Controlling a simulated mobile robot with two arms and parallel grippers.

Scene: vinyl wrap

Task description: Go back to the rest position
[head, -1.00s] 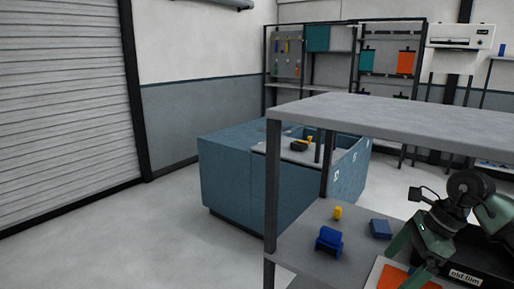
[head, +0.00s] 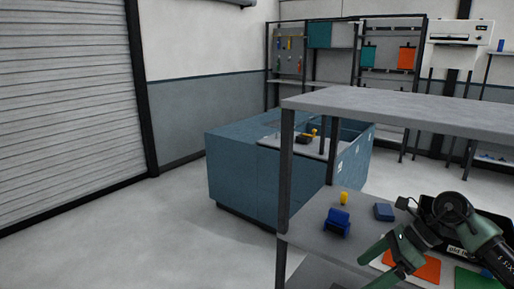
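My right gripper (head: 372,270) comes in from the lower right, above the lower board of the grey shelf unit (head: 310,243). Its green fingers stand apart and nothing shows between them. Below and beside it lie an orange sheet (head: 425,268) and a green sheet (head: 470,280), both partly hidden by my arm. My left gripper is not in view.
The shelf's upper board (head: 400,110) is above my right arm. On the lower board are a blue tool (head: 337,222), a yellow piece (head: 344,198), a blue block (head: 384,212) and a black "old film" bin (head: 490,215). A blue workbench (head: 240,170) stands behind; floor is free left.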

